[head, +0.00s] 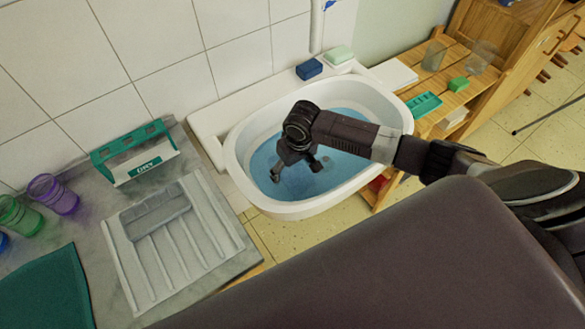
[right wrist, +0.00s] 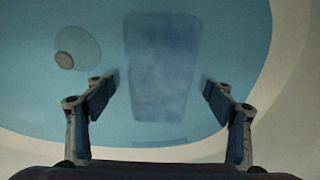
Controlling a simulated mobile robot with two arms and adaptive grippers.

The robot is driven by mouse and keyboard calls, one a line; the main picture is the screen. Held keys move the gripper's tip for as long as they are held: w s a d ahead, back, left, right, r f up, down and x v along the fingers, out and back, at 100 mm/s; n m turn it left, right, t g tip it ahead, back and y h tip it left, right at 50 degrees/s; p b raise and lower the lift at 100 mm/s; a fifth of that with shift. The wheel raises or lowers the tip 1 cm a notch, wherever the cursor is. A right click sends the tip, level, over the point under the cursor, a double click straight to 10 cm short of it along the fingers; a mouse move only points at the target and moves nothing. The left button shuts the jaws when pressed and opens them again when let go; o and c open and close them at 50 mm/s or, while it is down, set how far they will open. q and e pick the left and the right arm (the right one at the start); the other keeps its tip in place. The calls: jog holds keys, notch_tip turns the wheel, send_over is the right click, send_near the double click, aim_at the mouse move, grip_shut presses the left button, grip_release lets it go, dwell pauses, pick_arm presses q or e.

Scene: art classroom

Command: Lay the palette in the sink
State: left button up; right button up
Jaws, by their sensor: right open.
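The white sink (head: 238,180) holds blue water (head: 340,172) and stands at the middle of the head view. My right gripper (head: 296,172) points down into the sink basin. Its fingers are spread, and it also shows open in the right wrist view (right wrist: 160,90). A bluish rounded rectangular shape (right wrist: 160,60), which looks like the palette under the water, lies ahead of and between the fingers, with no finger seen closed on it. The arm and gripper hide it in the head view. My left gripper is not in view.
A blue sponge (head: 309,68) and a pale green soap bar (head: 339,55) lie on the sink's back ledge. A drain (right wrist: 64,60) shows in the basin. A grey ridged drying rack (head: 190,250), a green holder (head: 135,155) and cups (head: 53,195) occupy the left counter. Wooden shelving (head: 460,85) stands at right.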

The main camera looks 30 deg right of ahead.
aim_at(296, 178)
notch_tip(296, 178, up, 12)
jog(key=s, duration=0.1)
jog(key=shift+s+d, duration=0.15)
jog(key=shift+s, duration=0.25)
jog(key=shift+r, duration=0.1)
dwell(0.4)
